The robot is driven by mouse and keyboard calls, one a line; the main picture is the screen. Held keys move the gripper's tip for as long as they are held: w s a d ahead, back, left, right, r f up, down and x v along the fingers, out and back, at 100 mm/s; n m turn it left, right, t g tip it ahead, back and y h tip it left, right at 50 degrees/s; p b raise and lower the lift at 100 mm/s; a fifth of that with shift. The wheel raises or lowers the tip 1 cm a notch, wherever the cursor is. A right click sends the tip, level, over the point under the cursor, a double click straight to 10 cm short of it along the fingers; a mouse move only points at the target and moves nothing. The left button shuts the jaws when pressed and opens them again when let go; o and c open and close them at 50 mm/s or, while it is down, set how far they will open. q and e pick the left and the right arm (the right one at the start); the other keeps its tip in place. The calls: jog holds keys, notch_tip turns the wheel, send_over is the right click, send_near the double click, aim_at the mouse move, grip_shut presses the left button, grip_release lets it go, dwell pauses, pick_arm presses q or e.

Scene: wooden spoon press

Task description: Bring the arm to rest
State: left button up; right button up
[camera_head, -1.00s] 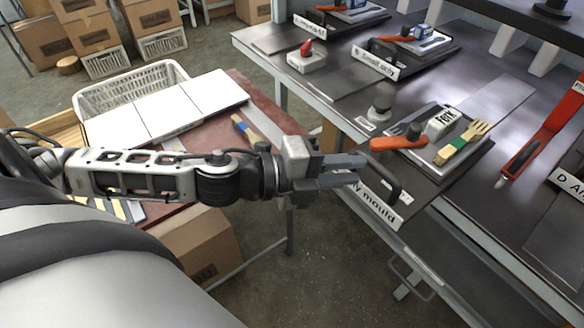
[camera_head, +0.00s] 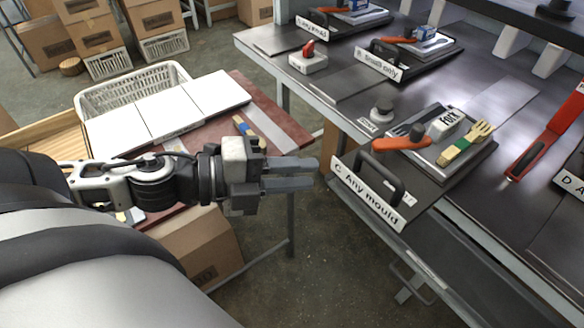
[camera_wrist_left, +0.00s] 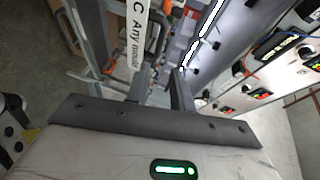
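My left gripper (camera_head: 292,174) is open and empty in the head view. It hangs over the gap between the red-brown side table (camera_head: 270,127) and the metal workbench. Its two fingers point right and stand apart. In the left wrist view my left gripper (camera_wrist_left: 160,88) shows its fingers parted with nothing between them. The station tray labelled "C Any mould" (camera_head: 370,195) has a black handle, just right of the fingertips and apart from them. My right gripper is not in view.
On the station lie a fork-shaped wooden piece (camera_head: 465,145), a "Fork" block (camera_head: 446,123) and an orange-handled clamp (camera_head: 402,142). A white basket (camera_head: 130,82) and white panels (camera_head: 168,110) are at left. Cardboard boxes (camera_head: 198,250) stand below. Open floor shows between table and bench.

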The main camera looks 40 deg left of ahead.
pick_arm(q)
jog(key=shift+s+a, duration=0.2)
dwell(0.3)
jog(key=a+f+n+t+y, duration=0.1)
jog(key=a+f+n+y, duration=0.25)
jog(key=f+n, duration=0.35)
jog(key=a+f+n+t+y, duration=0.1)
jog(key=a+f+n+y, duration=0.1)
jog(key=f+n+y, duration=0.35)
jog(key=s+d+f+n+g+h, duration=0.1)
jog(key=d+f+n+g, duration=0.2)
jog(key=d+f+n, duration=0.6)
jog(key=shift+s+d+n, duration=0.3)
jog(key=shift+d+n, duration=0.45)
jog(key=shift+d, duration=0.4)
